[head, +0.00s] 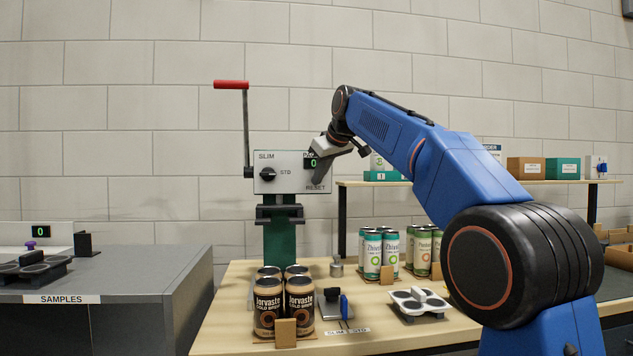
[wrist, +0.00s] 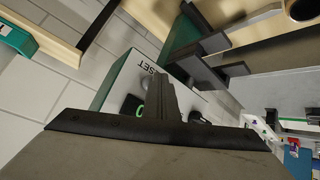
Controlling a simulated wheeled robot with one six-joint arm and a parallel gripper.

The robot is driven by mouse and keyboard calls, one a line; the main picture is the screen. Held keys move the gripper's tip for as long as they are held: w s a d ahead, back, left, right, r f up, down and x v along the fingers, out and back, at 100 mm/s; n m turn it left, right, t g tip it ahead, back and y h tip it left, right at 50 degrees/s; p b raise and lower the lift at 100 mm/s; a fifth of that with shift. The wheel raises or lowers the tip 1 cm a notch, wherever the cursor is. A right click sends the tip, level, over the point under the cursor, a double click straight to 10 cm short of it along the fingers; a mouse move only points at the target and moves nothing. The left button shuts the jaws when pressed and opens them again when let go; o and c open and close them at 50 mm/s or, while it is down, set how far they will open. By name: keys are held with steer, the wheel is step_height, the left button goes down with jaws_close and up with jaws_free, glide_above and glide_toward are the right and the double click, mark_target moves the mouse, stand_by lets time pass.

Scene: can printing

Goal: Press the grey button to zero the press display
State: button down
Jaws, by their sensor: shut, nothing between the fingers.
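The press has a white panel (head: 278,182) with a black knob (head: 267,174) between SLIM and STD labels. Its small display (head: 311,160) is partly covered by my gripper and shows a green 0. The display also shows in the wrist view (wrist: 139,111). My gripper (head: 318,181) is shut and empty, its fingertips at the panel just above the RESET label. The grey button (wrist: 149,84) shows partly in the wrist view, beside the fingers and near the RESET lettering. In the head view the gripper hides it. I cannot tell whether the fingertips touch it.
The press's red-handled lever (head: 231,85) stands raised at the left. Dark Jorvaste cans (head: 268,305) stand on the wooden table (head: 232,325) before the press, with green and white cans (head: 372,255) to the right. A SAMPLES counter (head: 130,280) with another display is at the left.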

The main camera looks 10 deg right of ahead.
steer(key=shift+s, duration=1.3)
steer(key=shift+s, duration=0.1)
steer(key=s, duration=0.4)
steer(key=shift+s+a, duration=0.1)
steer(key=shift+s, duration=0.3)
steer(key=s+d+f+m+g+h, duration=0.1)
steer(key=s+d+f, duration=0.3)
steer(key=s+f, duration=1)
steer(key=s+d+f+m+g, duration=0.1)
steer(key=s+d+f+m, duration=0.2)
steer(key=s+f, duration=1.2)
steer(key=s+d+f+m+g+h, duration=0.1)
steer(key=s+d+f+m+g, duration=0.1)
steer(key=s+f, duration=1.3)
step_height(320, 180, down, 3)
steer(key=d+m, duration=0.1)
steer(key=d, duration=0.1)
steer(key=shift+s+d+h, duration=0.2)
steer(key=shift+d+h, duration=0.1)
steer(key=shift+d, duration=0.1)
